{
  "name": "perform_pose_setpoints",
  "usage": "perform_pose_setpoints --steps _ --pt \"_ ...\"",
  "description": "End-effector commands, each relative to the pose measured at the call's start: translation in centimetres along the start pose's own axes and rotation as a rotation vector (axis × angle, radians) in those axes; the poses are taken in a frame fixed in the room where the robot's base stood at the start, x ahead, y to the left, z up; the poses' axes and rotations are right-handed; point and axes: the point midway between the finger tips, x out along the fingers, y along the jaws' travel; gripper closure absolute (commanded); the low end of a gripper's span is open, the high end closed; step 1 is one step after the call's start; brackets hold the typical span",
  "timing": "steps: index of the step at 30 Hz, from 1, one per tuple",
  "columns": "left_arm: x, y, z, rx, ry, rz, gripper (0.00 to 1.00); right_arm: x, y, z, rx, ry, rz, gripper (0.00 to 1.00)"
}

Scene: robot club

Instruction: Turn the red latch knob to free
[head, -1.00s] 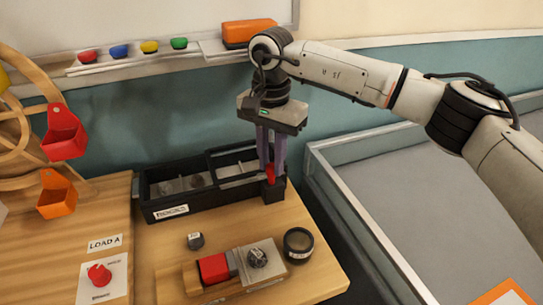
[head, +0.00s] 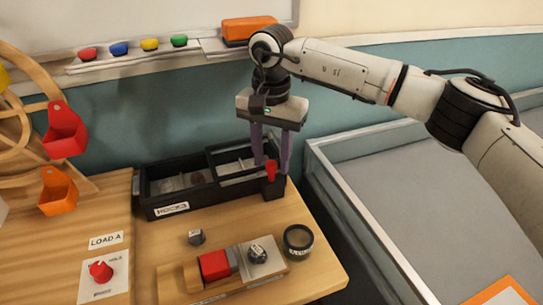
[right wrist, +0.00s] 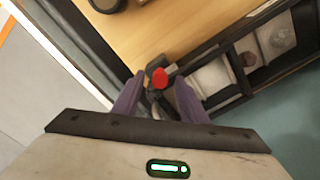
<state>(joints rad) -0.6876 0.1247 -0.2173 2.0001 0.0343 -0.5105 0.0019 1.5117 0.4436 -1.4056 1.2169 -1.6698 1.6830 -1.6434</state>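The red latch knob (head: 270,171) sits on a black block at the right end of the long black box (head: 180,209). It appears as a small upright red tab in the head view, and its red top (right wrist: 159,78) shows in the right wrist view. My right gripper (head: 271,168) points down over it, with its two purple fingers spread on either side. In the right wrist view the open fingers (right wrist: 158,88) straddle the knob, with gaps visible. I cannot tell whether either finger touches the block. My left gripper is not in view.
A wooden fixture with a red block (head: 213,265), a dark cube (head: 195,237) and a round dark container (head: 298,241) stand in front of the box. Another red knob (head: 101,271) is on the LOAD A panel. A grey-walled bay (head: 400,190) lies right.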

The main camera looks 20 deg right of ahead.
Motion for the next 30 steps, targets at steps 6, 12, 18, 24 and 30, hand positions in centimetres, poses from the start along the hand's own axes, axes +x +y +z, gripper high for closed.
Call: perform_pose_setpoints --steps 6,12,18,24,30 --pt "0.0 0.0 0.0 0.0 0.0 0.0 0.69 -0.1 0.0 0.0 0.001 0.0 0.0 0.61" --pt "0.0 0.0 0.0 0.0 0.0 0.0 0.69 -2.3 -0.1 0.0 0.001 0.002 -0.003 0.61" --pt "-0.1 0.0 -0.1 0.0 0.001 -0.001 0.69 -6.4 -0.1 0.0 0.0 0.002 -0.003 0.61" --pt "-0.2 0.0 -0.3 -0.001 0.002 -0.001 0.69 -9.4 0.0 0.0 0.001 0.001 -0.001 0.61" --pt "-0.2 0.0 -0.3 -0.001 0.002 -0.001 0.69 -10.3 0.0 0.0 0.0 -0.001 -0.001 0.61"
